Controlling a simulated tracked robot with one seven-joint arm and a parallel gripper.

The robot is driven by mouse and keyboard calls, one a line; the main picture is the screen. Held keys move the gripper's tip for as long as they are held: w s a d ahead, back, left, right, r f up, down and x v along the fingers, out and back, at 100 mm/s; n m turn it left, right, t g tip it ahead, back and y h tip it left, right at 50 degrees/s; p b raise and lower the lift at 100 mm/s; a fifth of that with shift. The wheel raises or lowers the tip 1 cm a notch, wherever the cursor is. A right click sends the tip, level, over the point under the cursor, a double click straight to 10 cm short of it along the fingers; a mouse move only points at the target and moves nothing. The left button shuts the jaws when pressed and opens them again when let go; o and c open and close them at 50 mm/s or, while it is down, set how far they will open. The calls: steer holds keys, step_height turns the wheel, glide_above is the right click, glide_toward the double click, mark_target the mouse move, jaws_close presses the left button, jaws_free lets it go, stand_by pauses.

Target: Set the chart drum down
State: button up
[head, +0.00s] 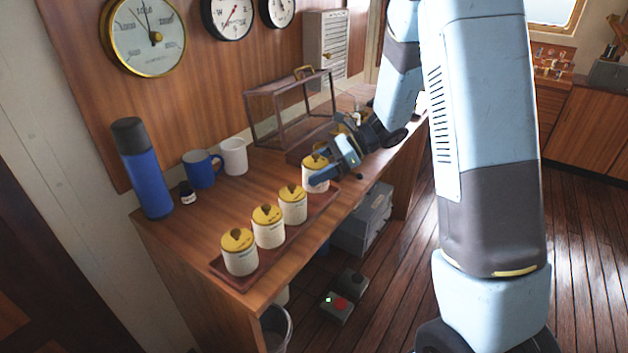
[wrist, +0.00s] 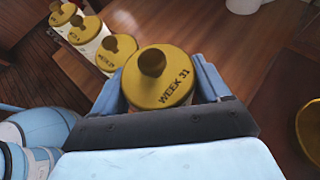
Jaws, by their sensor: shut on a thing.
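The chart drum is a white cylinder with a yellow, knobbed lid; in the wrist view the held drum (wrist: 158,80) reads "WEEK 31". My gripper (head: 318,178) is shut on it, one finger on each side. In the head view the held drum (head: 314,168) is upright at the far end of a row of similar drums. The near drum (head: 239,252), second drum (head: 268,227) and third drum (head: 292,205) stand on a long reddish-brown tray (head: 262,268). I cannot tell whether the held drum's base touches the tray; its underside is hidden in the wrist view.
A blue flask (head: 145,170), blue mug (head: 202,169), white mug (head: 233,157) and small jar (head: 187,194) stand behind the row near the wall. A glass case (head: 290,110) stands further along. The desk between mugs and tray is clear.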

steer(key=shift+w+a+f, duration=0.3)
steer(key=shift+a+f, duration=0.05)
steer(key=shift+f, duration=1.6)
steer(key=shift+f, duration=0.1)
steer(key=o, duration=1.1)
steer(key=shift+o, duration=0.2)
